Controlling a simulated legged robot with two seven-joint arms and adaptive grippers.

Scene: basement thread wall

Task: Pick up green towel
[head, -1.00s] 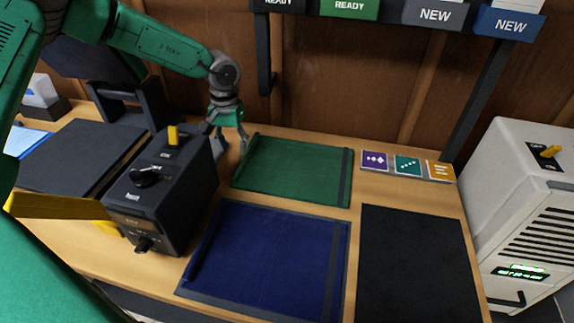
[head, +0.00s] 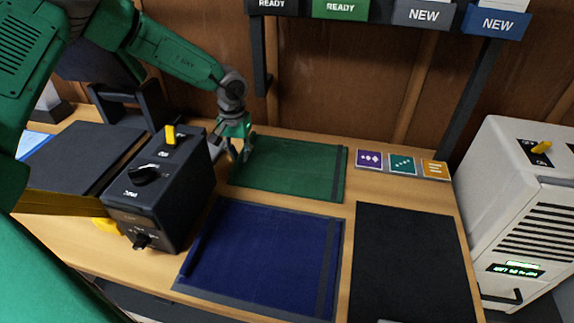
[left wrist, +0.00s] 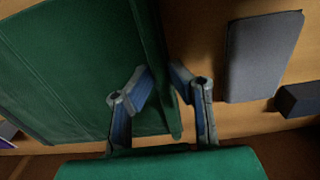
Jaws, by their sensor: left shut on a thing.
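The green towel (head: 290,168) lies flat at the back middle of the wooden table, with a dark stripe along its right side. My left gripper (head: 238,152) is at the towel's left back edge and is shut on it. In the left wrist view the towel (left wrist: 65,70) fills the left side, and its raised edge stands between the two fingers of my left gripper (left wrist: 163,90). My right gripper is not in view.
A blue towel (head: 262,262) lies in front of the green one, and a black mat (head: 412,260) lies to its right. A black box with knobs (head: 160,195) stands close to the left. Small cards (head: 402,164) lie at the back. A white machine (head: 530,215) stands at the right.

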